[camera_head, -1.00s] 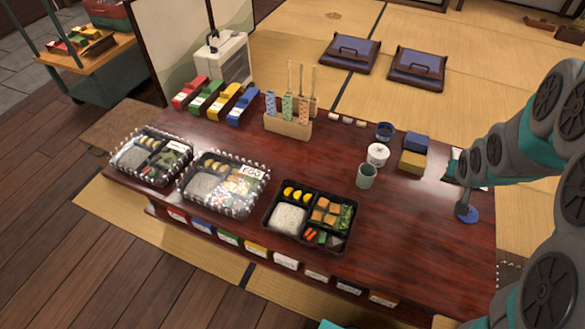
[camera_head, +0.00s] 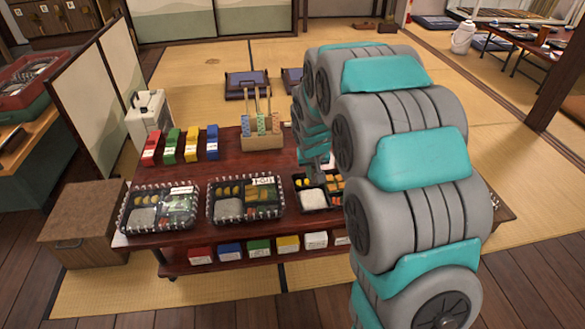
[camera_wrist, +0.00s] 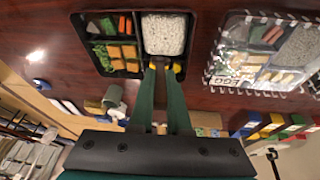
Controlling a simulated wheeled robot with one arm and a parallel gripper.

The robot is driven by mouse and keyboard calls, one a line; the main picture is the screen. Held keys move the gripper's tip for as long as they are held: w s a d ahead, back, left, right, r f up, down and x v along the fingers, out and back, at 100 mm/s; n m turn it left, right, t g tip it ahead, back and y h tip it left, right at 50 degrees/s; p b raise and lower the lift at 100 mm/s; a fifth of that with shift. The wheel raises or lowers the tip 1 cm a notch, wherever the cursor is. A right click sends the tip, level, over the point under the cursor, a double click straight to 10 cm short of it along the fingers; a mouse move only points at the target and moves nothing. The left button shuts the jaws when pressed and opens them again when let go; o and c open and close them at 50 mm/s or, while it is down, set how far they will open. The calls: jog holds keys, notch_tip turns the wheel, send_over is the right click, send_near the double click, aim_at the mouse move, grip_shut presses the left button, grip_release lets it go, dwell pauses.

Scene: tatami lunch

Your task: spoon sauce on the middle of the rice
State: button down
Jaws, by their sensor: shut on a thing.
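The open black lunch box (camera_wrist: 139,42) holds white rice (camera_wrist: 163,34) in one compartment, with carrots, greens and orange cubes beside it. In the head view my gripper (camera_head: 318,163) is just behind the box. I cannot make out any sauce on the rice.
Two clear-lidded lunch boxes (camera_head: 160,208) (camera_head: 245,200) stand to the left on the table. A wooden holder (camera_head: 262,141) and coloured packets (camera_head: 192,145) stand behind. A green cup (camera_wrist: 113,96) is beyond the box in the wrist view. My arm covers the table's right side.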

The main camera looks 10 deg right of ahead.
aim_at(314, 179)
jog(key=shift+w+a+f+g+h, duration=0.15)
jog(key=shift+a+f+g, duration=0.6)
jog(key=shift+a+f, duration=0.15)
jog(key=shift+w+a+f+g+h, duration=0.1)
jog(key=shift+a+f+g+h, duration=0.05)
jog(key=shift+a+f+g, duration=0.65)
jog(key=shift+f+b, duration=0.4)
jog(key=shift+f, duration=0.5)
dwell(0.6)
jog(key=shift+d+r, duration=0.1)
jog(key=shift+d, duration=0.95)
jog(key=shift+d, duration=0.1)
jog(key=shift+d, duration=0.95)
jog(key=shift+d, duration=0.15)
